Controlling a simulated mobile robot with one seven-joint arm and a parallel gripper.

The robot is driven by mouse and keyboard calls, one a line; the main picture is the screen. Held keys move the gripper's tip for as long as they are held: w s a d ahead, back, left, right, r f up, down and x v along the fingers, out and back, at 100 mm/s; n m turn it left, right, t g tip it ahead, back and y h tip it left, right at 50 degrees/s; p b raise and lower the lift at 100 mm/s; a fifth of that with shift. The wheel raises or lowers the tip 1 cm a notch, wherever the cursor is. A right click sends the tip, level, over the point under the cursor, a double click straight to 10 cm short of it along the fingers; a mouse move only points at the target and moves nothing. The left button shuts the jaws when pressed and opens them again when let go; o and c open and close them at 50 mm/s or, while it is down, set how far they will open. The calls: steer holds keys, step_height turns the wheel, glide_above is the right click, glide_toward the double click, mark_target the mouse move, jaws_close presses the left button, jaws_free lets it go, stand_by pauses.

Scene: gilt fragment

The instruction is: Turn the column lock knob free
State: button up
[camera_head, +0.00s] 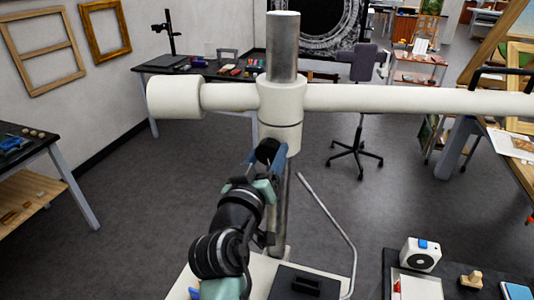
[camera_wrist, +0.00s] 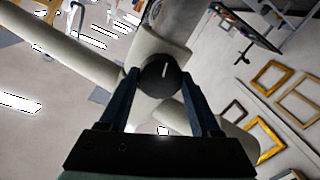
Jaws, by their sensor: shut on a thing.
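The column lock knob (camera_wrist: 163,74) is a round black knob with a white line on its face. In the wrist view it sits between the two blue fingers of my gripper (camera_wrist: 159,82). The collar sits around the upright metal column (camera_head: 283,45). My arm hides part of the lower column.
The cream horizontal arm (camera_head: 400,99) reaches right from the collar, and a thick cream end (camera_head: 174,97) sticks out left. A bent metal rod (camera_head: 330,218) rises beside the column. A bench with a white device (camera_head: 421,253) stands at the lower right.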

steer(key=n+p, duration=0.2)
steer(key=n, duration=0.4)
steer(key=n+p, duration=0.1)
steer(key=n, duration=0.2)
steer(key=shift+a+n+g+p, duration=0.1)
steer(key=shift+n+g+p, duration=0.2)
steer(key=shift+p, duration=0.05)
steer(key=shift+f+n+p, duration=0.1)
steer(key=shift+n+p, duration=0.45)
steer(key=shift+n, duration=0.75)
steer(key=o, duration=1.4)
steer(key=shift+a+b+v, duration=0.2)
steer(key=shift+b+v, duration=2.1)
steer(key=shift+v, duration=4.2)
